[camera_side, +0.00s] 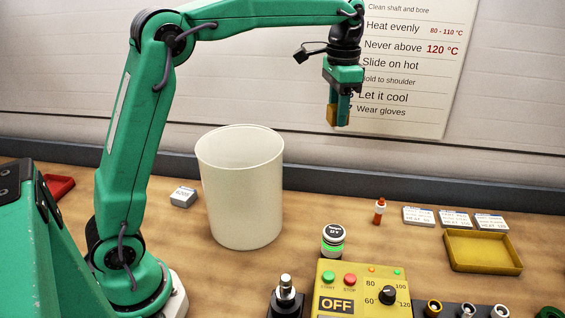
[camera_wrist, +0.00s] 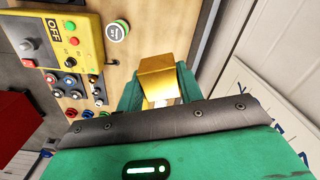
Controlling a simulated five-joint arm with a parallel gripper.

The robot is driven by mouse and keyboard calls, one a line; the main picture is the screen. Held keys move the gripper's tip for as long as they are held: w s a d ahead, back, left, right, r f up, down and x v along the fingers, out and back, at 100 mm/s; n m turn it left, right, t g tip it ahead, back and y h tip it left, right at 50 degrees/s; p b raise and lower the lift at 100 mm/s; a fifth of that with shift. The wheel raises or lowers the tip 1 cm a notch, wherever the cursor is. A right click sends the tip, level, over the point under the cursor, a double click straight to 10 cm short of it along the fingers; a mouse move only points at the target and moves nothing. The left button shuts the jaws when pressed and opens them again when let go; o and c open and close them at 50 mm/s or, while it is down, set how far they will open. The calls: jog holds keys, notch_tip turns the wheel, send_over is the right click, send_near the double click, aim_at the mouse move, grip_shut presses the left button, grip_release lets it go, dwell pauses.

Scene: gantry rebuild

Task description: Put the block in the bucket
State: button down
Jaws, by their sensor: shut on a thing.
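A golden-yellow block (camera_wrist: 158,78) is held between the green fingers of my gripper (camera_wrist: 155,92) in the wrist view. In the side view the block (camera_side: 331,115) shows at the lower end of my gripper (camera_side: 339,108), high above the bench. My gripper is shut on the block. The cream bucket (camera_side: 242,195) stands upright on the bench, to the left of and lower than my gripper in the side view. The bucket's floor is hidden by its front wall.
A grey block-like item (camera_side: 183,197) sits left of the bucket.

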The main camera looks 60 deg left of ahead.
jog(key=shift+s+a+r+n, duration=0.15)
jog(key=shift+s+a+n, duration=0.45)
jog(key=shift+n, duration=0.3)
jog(key=s+a+f+n, duration=0.1)
jog(key=s+a+n, duration=0.65)
jog(key=n, duration=0.75)
jog(key=s+a+f+n, duration=0.1)
jog(key=s+a+n, duration=0.4)
jog(key=s+n, duration=0.8)
jog(key=shift+w+d+f+n, duration=0.1)
jog(key=shift+w+f+n, duration=0.3)
jog(key=shift+f, duration=3.5)
jog(key=shift+w+f+n, duration=0.25)
jog(key=shift+w+f, duration=0.15)
jog(key=shift+f, duration=3.5)
jog(key=shift+w+d+f+n, duration=0.1)
jog(key=shift+w+f+n, duration=0.3)
jog(key=shift+f, duration=3.5)
jog(key=shift+f, duration=0.1)
jog(key=shift+f, duration=2.05)
jog(key=shift+f, duration=0.15)
